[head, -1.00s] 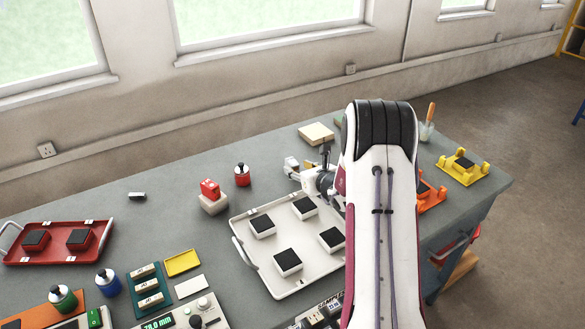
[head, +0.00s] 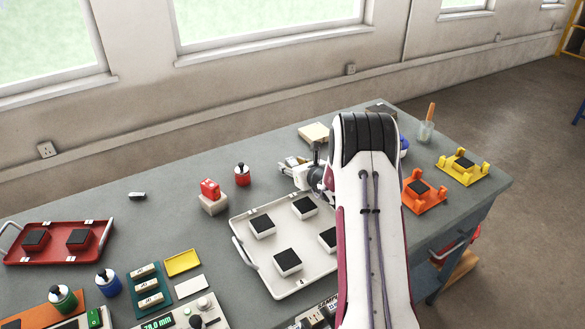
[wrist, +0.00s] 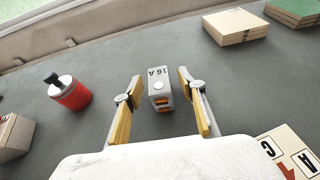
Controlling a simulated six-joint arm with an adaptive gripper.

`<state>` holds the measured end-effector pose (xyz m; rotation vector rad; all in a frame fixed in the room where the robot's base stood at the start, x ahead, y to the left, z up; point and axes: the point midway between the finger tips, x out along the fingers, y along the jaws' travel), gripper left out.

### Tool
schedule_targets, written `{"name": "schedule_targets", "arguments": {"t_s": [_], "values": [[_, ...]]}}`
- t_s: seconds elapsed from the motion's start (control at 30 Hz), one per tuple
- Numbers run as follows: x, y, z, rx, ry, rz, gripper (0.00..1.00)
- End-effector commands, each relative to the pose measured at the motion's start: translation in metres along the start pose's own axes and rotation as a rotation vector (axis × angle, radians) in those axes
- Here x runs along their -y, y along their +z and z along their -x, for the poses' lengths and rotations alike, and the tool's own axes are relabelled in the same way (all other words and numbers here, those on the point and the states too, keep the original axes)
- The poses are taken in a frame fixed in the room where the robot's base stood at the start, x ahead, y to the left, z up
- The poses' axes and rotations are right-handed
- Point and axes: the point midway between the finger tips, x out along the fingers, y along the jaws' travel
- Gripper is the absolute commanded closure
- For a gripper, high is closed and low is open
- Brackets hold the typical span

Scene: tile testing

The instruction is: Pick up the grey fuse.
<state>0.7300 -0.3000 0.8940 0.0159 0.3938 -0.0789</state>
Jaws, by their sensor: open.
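The grey fuse (wrist: 159,93) stands on the bench in the wrist view, marked "16 A", with a white round spot and orange parts on its near side. My gripper (wrist: 160,74) is open, with one yellow-padded finger on each side of the fuse. Gaps of bare bench show between the fuse and both fingers. In the head view my gripper (head: 288,165) is low over the bench behind the white tray, and I cannot make out the fuse there.
A red bottle with a black cap (wrist: 70,93) stands left of the fuse. A beige block (wrist: 236,25) lies at the far right. A lettered card (wrist: 290,152) is at the near right. The white tray (head: 290,284) holds several dark-topped tiles.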

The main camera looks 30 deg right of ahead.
Motion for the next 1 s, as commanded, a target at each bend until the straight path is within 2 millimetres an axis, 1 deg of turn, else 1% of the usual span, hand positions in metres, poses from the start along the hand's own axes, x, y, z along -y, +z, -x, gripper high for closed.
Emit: {"name": "schedule_targets", "arguments": {"t_s": [0.47, 0.57, 0.6, 0.63, 1.0], "values": [[-0.0002, 0.0001, -0.0002, 0.0, 0.0, 0.0, 0.6], [-0.0002, 0.0001, -0.0002, 0.0, 0.0, 0.0, 0.83], [-0.0002, 0.0001, -0.0002, 0.0, 0.0, 0.0, 0.94], [-0.0002, 0.0001, -0.0002, 0.0, 0.0, 0.0, 1.0], [-0.0001, 0.0013, 0.0001, 0.001, 0.0, 0.0, 1.0]]}}
